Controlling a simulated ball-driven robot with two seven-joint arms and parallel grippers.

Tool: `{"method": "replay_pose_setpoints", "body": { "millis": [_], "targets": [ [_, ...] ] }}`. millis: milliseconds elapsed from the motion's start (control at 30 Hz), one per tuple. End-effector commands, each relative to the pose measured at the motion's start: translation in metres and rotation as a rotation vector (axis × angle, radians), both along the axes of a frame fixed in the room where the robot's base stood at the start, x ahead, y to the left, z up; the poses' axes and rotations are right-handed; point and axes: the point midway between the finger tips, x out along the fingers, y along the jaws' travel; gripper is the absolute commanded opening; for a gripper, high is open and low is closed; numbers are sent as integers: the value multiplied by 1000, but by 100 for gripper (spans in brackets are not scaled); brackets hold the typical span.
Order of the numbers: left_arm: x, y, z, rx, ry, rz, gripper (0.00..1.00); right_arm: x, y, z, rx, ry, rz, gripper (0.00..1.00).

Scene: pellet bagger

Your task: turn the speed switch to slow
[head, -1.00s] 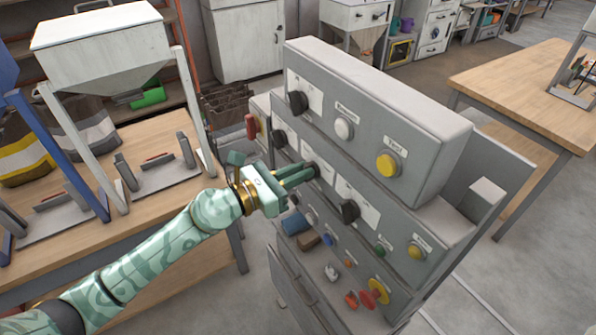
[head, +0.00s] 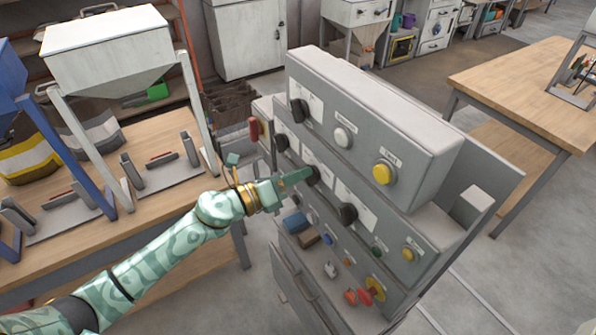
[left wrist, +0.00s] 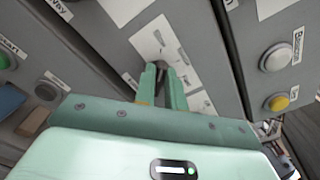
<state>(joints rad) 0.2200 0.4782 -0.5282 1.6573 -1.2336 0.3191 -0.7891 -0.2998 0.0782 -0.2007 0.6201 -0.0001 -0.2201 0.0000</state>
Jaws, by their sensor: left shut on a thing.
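My left gripper (head: 306,174) reaches in from the left to the middle tier of the grey control cabinet (head: 410,205). Its fingers are closed around a black rotary knob (head: 314,175) on a white label plate. In the left wrist view the gripper (left wrist: 162,84) has its fingers on either side of the dark knob (left wrist: 161,74), in front of the white plate (left wrist: 165,45) with marks. The plate's lettering is too small to read, and the fingers hide much of the knob. My right gripper is not in view.
Other black knobs (head: 347,213) sit close by on the panel. Above are a white button (head: 342,137) and a yellow button (head: 383,173). A red mushroom button (head: 374,288) is low on the cabinet. A wooden bench (head: 170,225) with hoppers stands at left.

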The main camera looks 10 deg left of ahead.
Motion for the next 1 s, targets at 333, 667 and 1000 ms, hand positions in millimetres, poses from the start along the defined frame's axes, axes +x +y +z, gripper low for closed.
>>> {"method": "replay_pose_setpoints", "body": {
  "millis": [333, 667, 1000],
  "targets": [
    [1, 1, 0, -83, 80, 1, 0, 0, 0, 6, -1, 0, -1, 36],
    [2, 1, 0, -93, 91, 1, 0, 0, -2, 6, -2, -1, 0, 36],
    [1, 1, -1, -93, 90, 1, 34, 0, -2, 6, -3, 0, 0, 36]
  ]
}}
